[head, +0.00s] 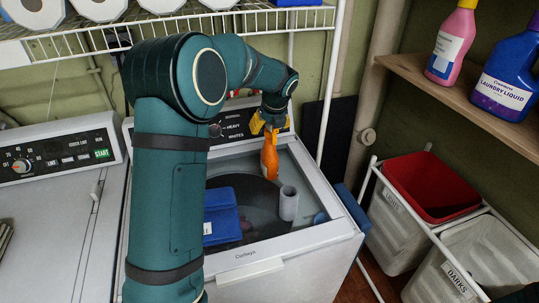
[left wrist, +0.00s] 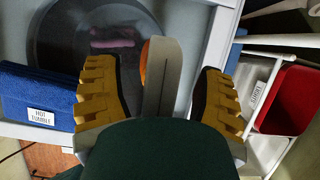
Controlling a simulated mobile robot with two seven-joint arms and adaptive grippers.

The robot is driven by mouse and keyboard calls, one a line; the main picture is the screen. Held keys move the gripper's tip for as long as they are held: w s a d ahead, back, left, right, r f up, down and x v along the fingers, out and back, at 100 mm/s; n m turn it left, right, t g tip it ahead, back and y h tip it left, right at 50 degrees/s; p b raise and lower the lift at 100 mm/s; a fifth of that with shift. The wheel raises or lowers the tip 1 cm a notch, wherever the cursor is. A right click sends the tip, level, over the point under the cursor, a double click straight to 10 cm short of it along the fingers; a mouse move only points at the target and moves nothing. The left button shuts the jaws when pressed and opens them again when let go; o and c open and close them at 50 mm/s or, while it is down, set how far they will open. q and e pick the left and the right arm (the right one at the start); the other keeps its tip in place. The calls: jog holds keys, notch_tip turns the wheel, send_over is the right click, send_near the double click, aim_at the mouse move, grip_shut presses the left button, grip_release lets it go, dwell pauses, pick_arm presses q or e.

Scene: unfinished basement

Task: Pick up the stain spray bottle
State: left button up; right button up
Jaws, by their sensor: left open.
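An orange bottle (head: 269,160), likely the stain spray bottle, stands toward the back right of the washer top. My left gripper (head: 268,123) has yellow fingers and is at the bottle's upper end, pointing down. In the left wrist view, the two fingers of the left gripper (left wrist: 160,100) are wide apart. A strip of orange bottle (left wrist: 144,62) shows between them, beside a grey upright shape (left wrist: 163,75) that I cannot identify. Gaps show between this shape and both fingers. The bottle's top is mostly hidden in the head view. My right gripper is not in view.
The washer top (head: 320,235) also holds a blue folded cloth (head: 220,222) and a grey cylinder (head: 288,203). A wire shelf (head: 165,30) hangs above my left arm. A wooden shelf (head: 455,95) and bins (head: 435,185) stand to the right.

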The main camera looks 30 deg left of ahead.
pick_arm(q)
jog(key=shift+x, duration=0.8)
jog(key=shift+r, duration=0.1)
grip_shut()
jog(key=shift+s, duration=0.1)
